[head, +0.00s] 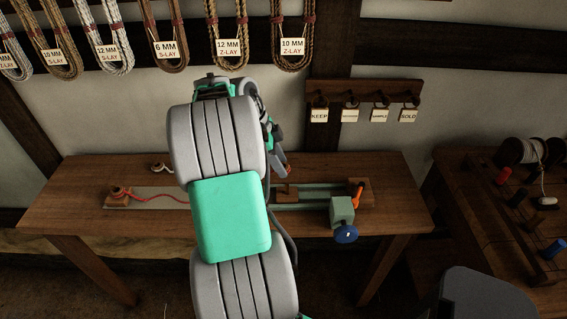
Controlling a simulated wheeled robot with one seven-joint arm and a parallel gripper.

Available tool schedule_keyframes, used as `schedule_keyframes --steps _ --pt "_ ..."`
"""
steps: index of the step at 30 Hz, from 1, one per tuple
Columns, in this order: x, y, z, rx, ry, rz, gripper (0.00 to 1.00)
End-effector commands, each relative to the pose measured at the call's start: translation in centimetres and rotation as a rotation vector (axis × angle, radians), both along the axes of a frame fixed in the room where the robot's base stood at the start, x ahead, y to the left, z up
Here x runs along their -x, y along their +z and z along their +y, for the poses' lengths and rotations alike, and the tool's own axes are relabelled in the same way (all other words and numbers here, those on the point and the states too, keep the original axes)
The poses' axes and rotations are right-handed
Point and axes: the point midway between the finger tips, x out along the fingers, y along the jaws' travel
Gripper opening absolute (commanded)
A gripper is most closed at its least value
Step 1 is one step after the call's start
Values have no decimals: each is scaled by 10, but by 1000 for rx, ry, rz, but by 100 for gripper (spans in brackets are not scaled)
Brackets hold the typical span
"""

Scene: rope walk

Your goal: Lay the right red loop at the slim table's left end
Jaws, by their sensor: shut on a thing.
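The slim wooden table (80,208) stands against the wall, and its left end is bare brown wood. On it lies a long rail with a wooden block (118,199) at its left end. A red cord (152,197) is looped at that block and runs right along the rail until my arm hides it. My gripper (284,162) shows only partly, right of my arm and above the table. A small red piece (288,171) shows at its fingertips, and the jaws are shut on it. It looks like the right red loop, but its shape is mostly hidden.
The rail's right end has an orange lever (358,196) and a grey-green block with a blue knob (346,233). A small pale ring (161,168) lies at the table's back. Rope coils and a hook rack (364,92) hang above. A second table (480,205) with spools stands right.

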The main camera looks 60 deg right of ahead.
Motion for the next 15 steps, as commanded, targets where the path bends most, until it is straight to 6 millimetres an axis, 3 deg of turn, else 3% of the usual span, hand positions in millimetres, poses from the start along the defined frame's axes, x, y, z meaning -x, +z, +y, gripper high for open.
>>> schedule_keyframes --steps 15 --pt "-64 0 36 0 2 0 20"
